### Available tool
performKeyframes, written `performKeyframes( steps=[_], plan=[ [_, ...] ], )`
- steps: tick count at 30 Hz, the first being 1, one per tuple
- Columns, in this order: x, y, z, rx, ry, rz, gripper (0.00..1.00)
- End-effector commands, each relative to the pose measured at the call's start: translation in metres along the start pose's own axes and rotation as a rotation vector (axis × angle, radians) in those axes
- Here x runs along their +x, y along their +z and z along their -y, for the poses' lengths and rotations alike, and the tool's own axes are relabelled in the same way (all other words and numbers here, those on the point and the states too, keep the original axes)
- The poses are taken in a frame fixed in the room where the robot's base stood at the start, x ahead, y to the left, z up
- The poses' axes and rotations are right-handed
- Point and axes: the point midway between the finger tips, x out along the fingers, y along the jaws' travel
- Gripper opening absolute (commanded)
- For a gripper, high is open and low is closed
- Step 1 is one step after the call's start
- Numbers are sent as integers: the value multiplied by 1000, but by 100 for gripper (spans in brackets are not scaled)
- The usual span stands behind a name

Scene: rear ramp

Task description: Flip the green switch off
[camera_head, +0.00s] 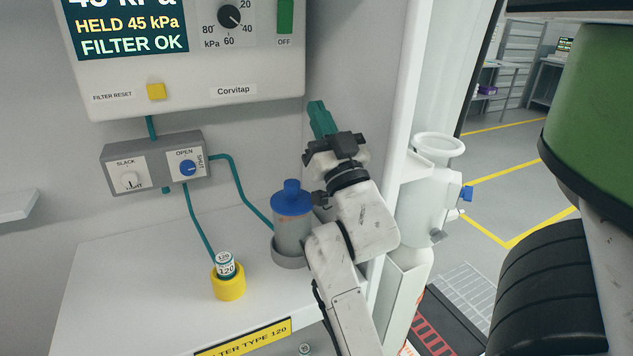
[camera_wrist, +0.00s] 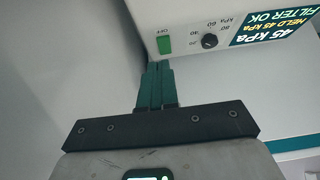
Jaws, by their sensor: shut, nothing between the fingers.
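The green switch (camera_head: 285,16) is a rocker on the front of the white Corvitap unit, above the word OFF. It also shows in the wrist view (camera_wrist: 165,44), where the picture is upside down. My gripper (camera_head: 318,108) has teal fingers, shut and empty, pointing up just below and right of the unit's lower right corner. In the wrist view the fingertips (camera_wrist: 159,66) appear just below the switch, with a gap between. I cannot tell the depth of that gap. The switch's top is cut off in the head view.
The unit has a dial (camera_head: 229,16), a display (camera_head: 130,30) and a yellow reset button (camera_head: 156,91). Below are a grey valve box (camera_head: 155,163) with teal tubes, a blue-capped canister (camera_head: 292,225) and a vial in a yellow holder (camera_head: 228,285). A white post (camera_head: 404,100) stands right of my arm.

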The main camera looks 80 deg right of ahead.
Motion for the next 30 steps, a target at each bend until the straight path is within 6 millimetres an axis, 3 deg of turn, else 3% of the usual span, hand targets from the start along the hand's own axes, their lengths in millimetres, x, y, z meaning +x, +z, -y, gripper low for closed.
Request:
performKeyframes(
  steps=[6,15,30],
  plan=[
    [-34,16,0,-2,-2,1,0],
    [-66,24,-1,-2,0,0,0],
    [-74,24,-1,-1,0,0,0]
  ],
)
